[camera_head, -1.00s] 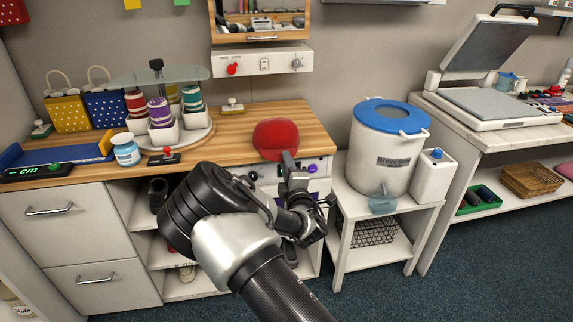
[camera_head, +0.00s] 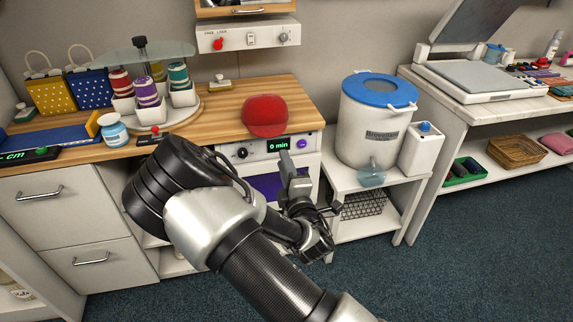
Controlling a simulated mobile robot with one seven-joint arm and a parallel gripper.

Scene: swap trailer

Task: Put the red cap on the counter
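The red cap (camera_head: 266,115) rests on the wooden counter (camera_head: 222,118), near its front edge above the appliance panel. My gripper (camera_head: 287,165) is in front of the counter, just below and to the right of the cap, with a visible gap between them. Its finger points up toward the counter edge. Nothing shows in its grasp. It is seen side-on, so I cannot tell the spacing of its fingers.
Spools stand on a round rack (camera_head: 163,112) at the counter's left, beside a blue-lidded jar (camera_head: 113,130). The appliance (camera_head: 283,147) with a "0 min" display sits under the counter. A large blue-lidded bucket (camera_head: 372,125) stands right. Counter space left of the cap is clear.

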